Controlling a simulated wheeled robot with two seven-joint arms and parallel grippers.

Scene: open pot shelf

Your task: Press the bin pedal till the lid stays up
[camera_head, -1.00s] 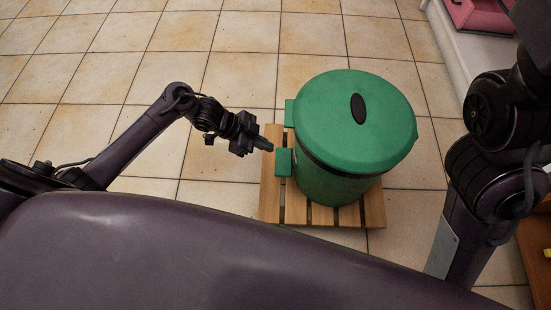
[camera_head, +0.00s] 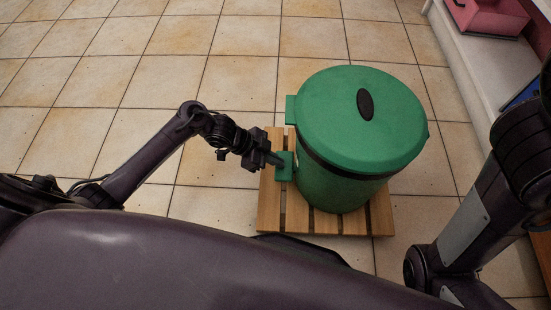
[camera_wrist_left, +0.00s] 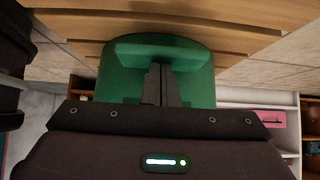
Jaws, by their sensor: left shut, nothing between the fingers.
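The green bin (camera_head: 345,190) stands upright on a slatted wooden pallet. Its round green lid (camera_head: 340,125), with a black oval on top, is down. The green pedal (camera_head: 284,166) sticks out low on the bin's left side. My left gripper (camera_head: 278,160) is shut and empty, with its fingertips at the pedal. In the left wrist view, the shut fingers (camera_wrist_left: 160,84) overlap the green pedal (camera_wrist_left: 155,49); I cannot tell whether they touch it. My right arm shows at the right, but its gripper is out of view.
The wooden pallet (camera_head: 270,212) lies on a tiled floor (camera_head: 150,60), which is clear to the left and behind. A white ledge (camera_head: 460,65) with a pink box (camera_head: 487,15) runs along the right. Shelves (camera_wrist_left: 240,97) show in the left wrist view.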

